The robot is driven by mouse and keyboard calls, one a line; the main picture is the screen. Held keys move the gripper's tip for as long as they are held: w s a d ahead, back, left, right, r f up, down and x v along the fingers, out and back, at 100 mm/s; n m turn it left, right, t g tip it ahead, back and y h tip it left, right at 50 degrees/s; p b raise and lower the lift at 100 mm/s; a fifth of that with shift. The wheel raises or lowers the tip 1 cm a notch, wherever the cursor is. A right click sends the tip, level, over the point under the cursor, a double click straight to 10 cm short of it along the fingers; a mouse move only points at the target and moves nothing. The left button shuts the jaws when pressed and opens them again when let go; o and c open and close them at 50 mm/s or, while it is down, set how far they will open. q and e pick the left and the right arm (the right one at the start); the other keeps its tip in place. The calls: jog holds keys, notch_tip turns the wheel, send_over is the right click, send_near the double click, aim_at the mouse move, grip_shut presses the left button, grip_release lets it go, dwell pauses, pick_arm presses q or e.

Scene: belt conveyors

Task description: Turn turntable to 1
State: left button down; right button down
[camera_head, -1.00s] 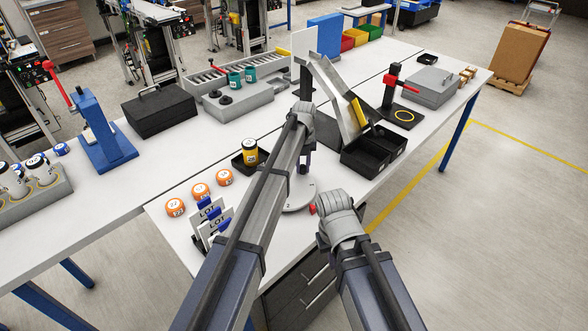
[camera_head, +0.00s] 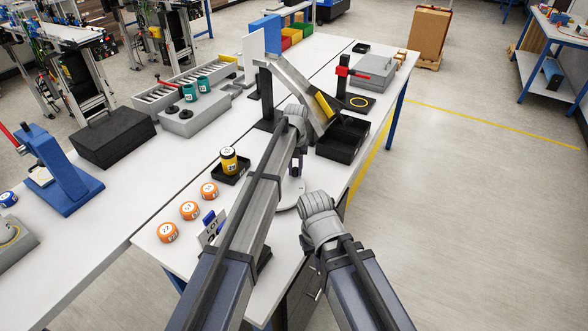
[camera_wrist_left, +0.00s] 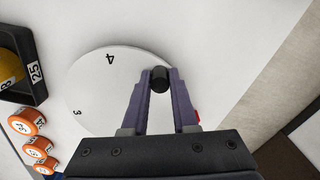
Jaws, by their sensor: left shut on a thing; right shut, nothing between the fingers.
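The turntable is a white disc, seen in the left wrist view (camera_wrist_left: 97,85) with the numbers 4 and 3 on it. In the head view only part of the disc (camera_head: 291,197) shows beside my left arm. A short black knob (camera_wrist_left: 160,78) stands near the disc's edge. My left gripper (camera_wrist_left: 160,85) is shut on this knob, a finger on each side. In the head view my left gripper (camera_head: 297,166) is over the disc, partly hidden by its arm. My right gripper (camera_head: 309,236) is shut and empty, lower and apart from the disc; its fingers are mostly hidden.
A small black tray with a yellow jar (camera_head: 229,161) and several orange pucks (camera_head: 190,210) lie left of the disc. A lot sign (camera_head: 212,228) stands by my left arm. Open floor lies right.

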pick_arm(q)
jog(key=c, duration=0.7)
grip_release()
jog(key=shift+r, duration=0.1)
notch_tip(320, 180, up, 8)
jog(key=p, duration=0.8)
jog(key=shift+f, duration=0.2)
